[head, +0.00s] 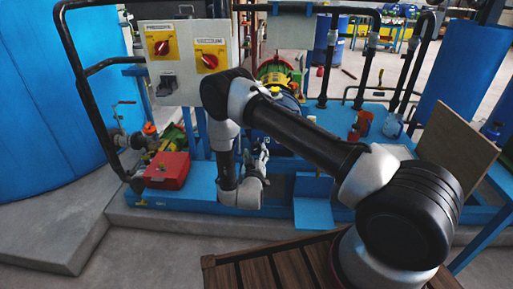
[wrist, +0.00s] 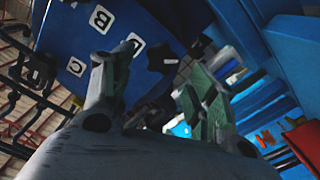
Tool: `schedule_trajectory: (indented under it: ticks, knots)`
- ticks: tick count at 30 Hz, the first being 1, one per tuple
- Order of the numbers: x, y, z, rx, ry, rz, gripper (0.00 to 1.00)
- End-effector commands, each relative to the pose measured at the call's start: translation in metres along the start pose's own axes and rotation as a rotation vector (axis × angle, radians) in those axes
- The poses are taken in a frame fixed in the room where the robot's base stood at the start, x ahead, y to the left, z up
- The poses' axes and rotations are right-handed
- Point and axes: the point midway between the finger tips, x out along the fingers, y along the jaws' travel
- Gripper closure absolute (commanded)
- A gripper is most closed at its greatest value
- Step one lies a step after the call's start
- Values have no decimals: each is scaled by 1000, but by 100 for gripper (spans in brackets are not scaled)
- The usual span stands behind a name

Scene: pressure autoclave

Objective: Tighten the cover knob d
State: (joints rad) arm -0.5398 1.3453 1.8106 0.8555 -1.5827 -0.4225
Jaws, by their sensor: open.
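In the wrist view, my gripper (wrist: 160,78) is open, with one finger on each side of the middle. A dark lobed knob (wrist: 161,57) shows just beyond and between the fingertips; I cannot tell whether they touch it. The blue cover (wrist: 120,22) bears white labels B (wrist: 101,18) and C (wrist: 75,66). A third label (wrist: 136,39) by the knob is partly hidden by the left finger, its letter unreadable. In the head view, my gripper (head: 261,155) points up beside a blue vessel (head: 283,120), largely hidden behind my arm.
A control panel (head: 190,55) with red knobs on yellow plates stands at the back left. A red box (head: 167,170) sits on the blue skid. A brown board (head: 455,140) leans at the right. A slatted wooden surface (head: 290,268) is in front. Black pipes rise behind.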

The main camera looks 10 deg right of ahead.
Motion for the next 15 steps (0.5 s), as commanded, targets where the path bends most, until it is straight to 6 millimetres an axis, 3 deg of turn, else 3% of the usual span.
schedule_trajectory:
  ticks: [6,15]
  knots:
    - [36,0,0,3,-1,1,42]
    - [51,0,0,1,-1,-2,42]
